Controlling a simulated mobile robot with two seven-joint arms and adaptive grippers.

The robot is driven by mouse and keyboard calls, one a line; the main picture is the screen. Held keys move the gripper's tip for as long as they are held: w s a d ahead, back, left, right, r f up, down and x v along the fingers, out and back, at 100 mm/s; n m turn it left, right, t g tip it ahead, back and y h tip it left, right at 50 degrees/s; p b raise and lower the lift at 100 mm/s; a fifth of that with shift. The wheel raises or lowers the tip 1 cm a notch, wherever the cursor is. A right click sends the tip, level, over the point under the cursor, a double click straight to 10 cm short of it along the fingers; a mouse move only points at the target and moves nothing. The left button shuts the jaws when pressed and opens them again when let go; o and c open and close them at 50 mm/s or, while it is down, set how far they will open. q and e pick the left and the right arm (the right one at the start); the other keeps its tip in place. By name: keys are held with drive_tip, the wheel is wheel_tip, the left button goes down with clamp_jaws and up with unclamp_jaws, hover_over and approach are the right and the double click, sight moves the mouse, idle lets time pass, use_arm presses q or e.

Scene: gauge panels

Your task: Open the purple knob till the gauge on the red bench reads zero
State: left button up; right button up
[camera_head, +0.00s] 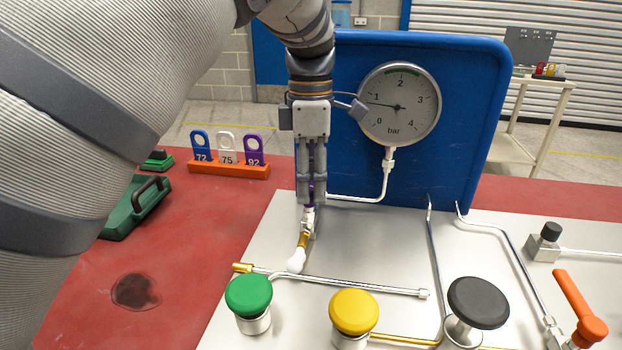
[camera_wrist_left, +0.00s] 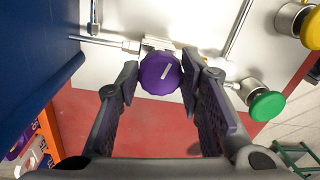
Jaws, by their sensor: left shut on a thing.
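The purple knob (camera_wrist_left: 160,73) sits between the fingertips of my left gripper (camera_wrist_left: 161,76) in the left wrist view, with a pale line on its top. In the head view my left gripper (camera_head: 311,190) points down and is shut on the knob, hiding most of it. The round white gauge (camera_head: 410,124) is on the blue back panel (camera_head: 465,130) above the red bench (camera_head: 205,215). Its dark needle points left, close to the 1 and slightly on the zero side of it. The scale runs from 0 to 4 bar. My right gripper is not in view.
A green knob (camera_head: 248,293), a yellow knob (camera_head: 353,311) and a black knob (camera_head: 478,302) stand at the front of the grey plate (camera_head: 400,250). An orange lever (camera_head: 578,305) is at right. Numbered tags stand in an orange rack (camera_head: 229,169). A green toolbox (camera_head: 134,212) lies at left.

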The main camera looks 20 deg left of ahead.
use_arm(q)
drive_tip(key=shift+f+n, duration=0.15)
drive_tip(key=shift+n, duration=0.55)
drive_tip(key=o, duration=1.2)
drive_tip(key=shift+c, duration=0.2)
wheel_tip(320, 180, up, 12)
drive_tip(key=shift+w+a, duration=0.3)
drive_tip(key=shift+w, duration=0.05)
